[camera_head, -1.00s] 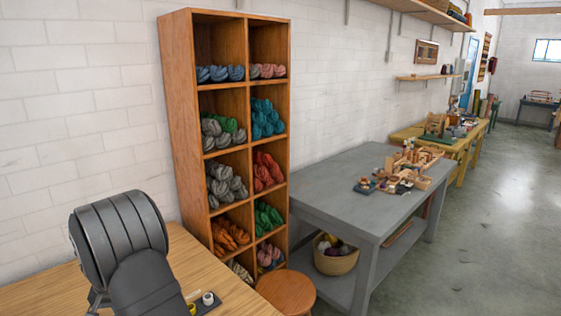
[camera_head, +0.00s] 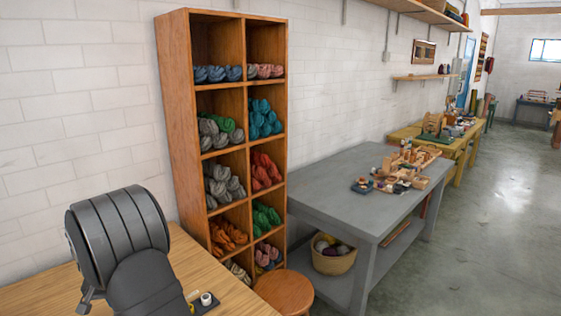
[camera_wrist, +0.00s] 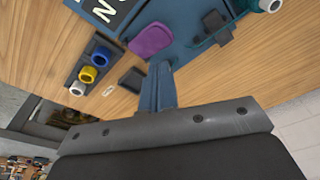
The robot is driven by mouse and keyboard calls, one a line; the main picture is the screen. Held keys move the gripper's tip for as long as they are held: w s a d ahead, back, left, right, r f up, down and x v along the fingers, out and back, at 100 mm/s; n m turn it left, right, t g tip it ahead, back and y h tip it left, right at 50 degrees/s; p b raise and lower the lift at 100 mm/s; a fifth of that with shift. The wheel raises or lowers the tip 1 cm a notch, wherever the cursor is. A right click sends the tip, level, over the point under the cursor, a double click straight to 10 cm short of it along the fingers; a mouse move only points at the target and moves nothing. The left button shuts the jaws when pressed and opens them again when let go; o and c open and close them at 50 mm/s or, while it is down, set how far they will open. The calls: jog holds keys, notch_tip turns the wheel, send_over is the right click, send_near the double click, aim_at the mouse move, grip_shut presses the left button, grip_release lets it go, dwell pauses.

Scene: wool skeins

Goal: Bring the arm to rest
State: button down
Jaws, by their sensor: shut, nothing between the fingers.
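My gripper (camera_wrist: 160,72) shows in the wrist view as slim blue fingers reaching out from a dark grey bracket. The fingers are together with nothing between them. They are over the wooden tabletop (camera_wrist: 50,30), close to a purple rounded thing (camera_wrist: 152,39) and a small black block (camera_wrist: 132,80); I cannot tell whether they touch anything. In the head view my dark arm covers part of the same tabletop (camera_head: 40,300), and the gripper cannot be made out there.
A dark strip holds blue (camera_wrist: 101,56), yellow (camera_wrist: 87,73) and white (camera_wrist: 77,89) rings. A wooden shelf (camera_head: 174,110) with wool skeins stands behind the table. A stool (camera_head: 285,292) and a grey table (camera_head: 335,172) are to the right. Open floor (camera_head: 480,230) lies beyond.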

jog(key=shift+f, duration=3)
